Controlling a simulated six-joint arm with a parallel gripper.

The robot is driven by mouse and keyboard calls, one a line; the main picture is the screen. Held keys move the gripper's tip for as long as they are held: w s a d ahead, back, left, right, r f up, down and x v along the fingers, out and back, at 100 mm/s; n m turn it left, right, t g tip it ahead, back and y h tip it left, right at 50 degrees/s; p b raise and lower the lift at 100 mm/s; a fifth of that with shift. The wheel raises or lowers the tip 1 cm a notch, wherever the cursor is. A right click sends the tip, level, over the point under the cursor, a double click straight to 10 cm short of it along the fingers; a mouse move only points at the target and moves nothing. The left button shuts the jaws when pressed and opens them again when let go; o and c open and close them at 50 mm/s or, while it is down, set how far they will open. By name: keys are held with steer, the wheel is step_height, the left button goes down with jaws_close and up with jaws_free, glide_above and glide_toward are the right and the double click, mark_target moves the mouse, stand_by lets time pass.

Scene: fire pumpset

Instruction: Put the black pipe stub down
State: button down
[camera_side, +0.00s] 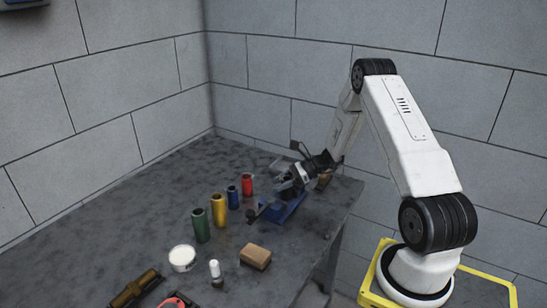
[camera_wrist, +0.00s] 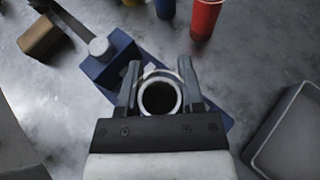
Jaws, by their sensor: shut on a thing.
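The black pipe stub (camera_wrist: 159,97) shows end-on in the wrist view as a pale ring around a dark bore. My gripper (camera_wrist: 159,75) is shut on it, with one finger on each side. The blue vise (camera_wrist: 118,55) lies below the gripper; whether the stub touches it I cannot tell. In the side view my gripper (camera_side: 288,183) is low over the blue vise (camera_side: 285,209), and the stub is too small and covered to make out there.
Red (camera_side: 247,184), blue (camera_side: 233,197), yellow (camera_side: 219,210) and green (camera_side: 201,226) stubs stand upright in a row left of the vise. A brown block (camera_side: 255,256) and white tub (camera_side: 182,258) are nearer the front. A grey tray (camera_wrist: 258,153) is right in the wrist view.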

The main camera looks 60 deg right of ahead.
steer(key=shift+f, duration=0.1)
steer(key=shift+c, duration=1.2)
jaws_free()
steer(key=shift+s+d+r, duration=0.1)
steer(key=shift+r, duration=0.1)
steer(key=v, duration=1.1)
steer(key=shift+s+d, duration=0.3)
steer(key=shift+a, duration=0.1)
